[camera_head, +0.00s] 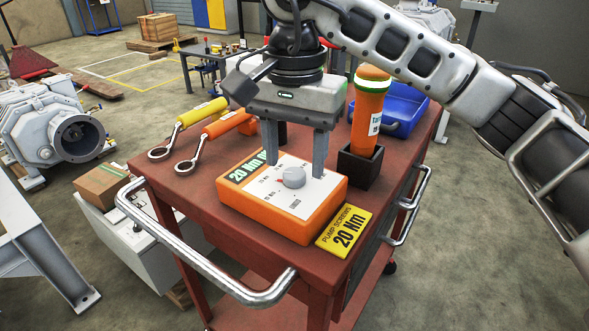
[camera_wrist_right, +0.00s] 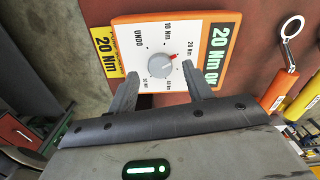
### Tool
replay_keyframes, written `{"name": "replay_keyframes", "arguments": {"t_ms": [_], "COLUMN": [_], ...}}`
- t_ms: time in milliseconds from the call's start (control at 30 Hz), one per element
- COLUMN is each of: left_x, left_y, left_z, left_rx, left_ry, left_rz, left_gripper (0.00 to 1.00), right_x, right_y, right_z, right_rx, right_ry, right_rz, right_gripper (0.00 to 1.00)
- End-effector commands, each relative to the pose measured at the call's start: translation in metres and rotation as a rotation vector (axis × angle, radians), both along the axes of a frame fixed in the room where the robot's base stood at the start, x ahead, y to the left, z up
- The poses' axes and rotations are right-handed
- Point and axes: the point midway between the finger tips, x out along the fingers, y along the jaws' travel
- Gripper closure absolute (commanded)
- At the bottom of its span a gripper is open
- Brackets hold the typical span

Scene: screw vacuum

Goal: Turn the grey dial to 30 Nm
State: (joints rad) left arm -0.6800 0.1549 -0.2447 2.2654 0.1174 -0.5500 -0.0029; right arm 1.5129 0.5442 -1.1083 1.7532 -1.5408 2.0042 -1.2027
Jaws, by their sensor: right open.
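The grey dial (camera_head: 293,177) sits on the white face of an orange box (camera_head: 303,229) on the red cart. It also shows in the right wrist view (camera_wrist_right: 160,66). Its red mark points toward the 20 Nm label (camera_wrist_right: 190,48). A green strip (camera_wrist_right: 218,55) on the box reads 20 Nm OK. My right gripper (camera_head: 294,168) points down over the box, open and empty. In the right wrist view its fingers (camera_wrist_right: 160,70) are on either side of the dial, with gaps visible. The lower dial labels are partly hidden by the fingers. My left gripper is not in view.
A yellow 20 Nm sign (camera_head: 345,233) lies beside the box on the red cart (camera_head: 225,235). An orange tool (camera_head: 370,110) stands in a black holder (camera_head: 360,165) to the right. Yellow (camera_head: 190,117) and orange (camera_head: 222,126) wrenches lie left. A blue bin (camera_head: 400,105) is behind.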

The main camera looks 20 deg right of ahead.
Motion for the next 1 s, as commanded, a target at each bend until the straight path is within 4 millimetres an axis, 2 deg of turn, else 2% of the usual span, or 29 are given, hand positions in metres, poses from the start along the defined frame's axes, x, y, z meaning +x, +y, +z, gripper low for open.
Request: {"name": "replay_keyframes", "arguments": {"t_ms": [100, 200, 500, 667, 1000], "left_x": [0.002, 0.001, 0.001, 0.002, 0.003], "left_y": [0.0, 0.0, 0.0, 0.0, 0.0], "left_z": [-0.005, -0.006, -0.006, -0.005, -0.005], "left_rx": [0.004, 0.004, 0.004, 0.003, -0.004], "left_ry": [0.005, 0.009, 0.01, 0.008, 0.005], "left_rz": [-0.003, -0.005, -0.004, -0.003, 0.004], "left_gripper": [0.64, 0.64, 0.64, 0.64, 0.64], "right_x": [0.0, 0.0, 0.0, 0.0, 0.0], "right_y": [0.0, 0.0, 0.0, 0.0, 0.0], "right_z": [-0.013, -0.017, -0.019, -0.019, -0.019], "right_rx": [-0.001, -0.001, 0.0, 0.0, -0.001], "right_ry": [0.002, 0.0, 0.0, 0.0, 0.001], "right_rz": [0.0, 0.0, -0.001, -0.001, -0.031], "right_gripper": [0.49, 0.49, 0.49, 0.94, 0.94]}}
